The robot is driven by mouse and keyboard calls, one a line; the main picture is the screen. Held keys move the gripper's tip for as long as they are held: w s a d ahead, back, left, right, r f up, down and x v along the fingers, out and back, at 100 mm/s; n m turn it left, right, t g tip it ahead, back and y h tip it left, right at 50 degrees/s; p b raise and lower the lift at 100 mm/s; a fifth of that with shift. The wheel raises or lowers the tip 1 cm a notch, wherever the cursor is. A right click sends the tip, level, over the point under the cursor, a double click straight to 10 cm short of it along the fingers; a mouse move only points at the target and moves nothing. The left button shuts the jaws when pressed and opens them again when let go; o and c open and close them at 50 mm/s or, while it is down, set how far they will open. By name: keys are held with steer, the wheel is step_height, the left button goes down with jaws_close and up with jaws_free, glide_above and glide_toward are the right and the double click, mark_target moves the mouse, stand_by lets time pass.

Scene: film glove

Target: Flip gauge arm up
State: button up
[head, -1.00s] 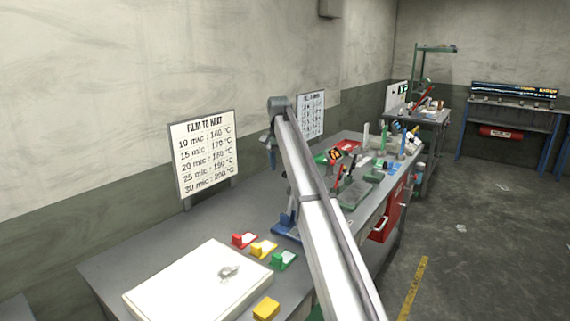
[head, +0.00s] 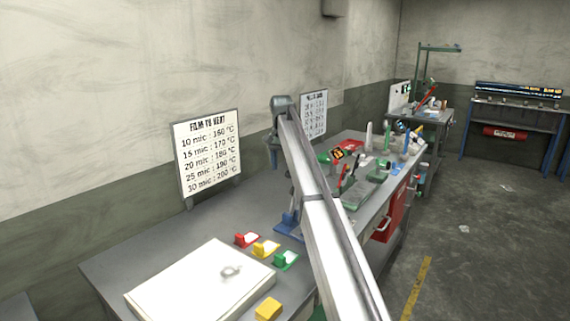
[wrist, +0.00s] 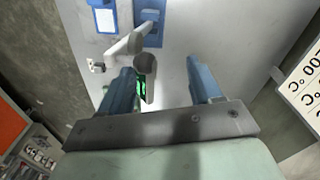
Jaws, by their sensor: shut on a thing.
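The gauge has a blue base (head: 290,224) on the bench, partly behind my arm in the head view. In the wrist view its blue base (wrist: 150,22) is at the top. A pale gauge arm (wrist: 125,44) with a rounded grey end and a small green display (wrist: 142,86) reaches down between my fingers. In the head view my gripper (head: 272,152) is above the bench, largely hidden by my arm.
Red (head: 246,239), yellow (head: 265,248) and green (head: 286,260) blocks lie near a white pad (head: 190,290). A heat sign (head: 207,155) stands at the back. Tools clutter the bench's far end.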

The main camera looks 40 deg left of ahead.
step_height(320, 180, up, 14)
steer(key=shift+s+f, duration=0.15)
steer(key=shift+s, duration=0.2)
stand_by(0.6)
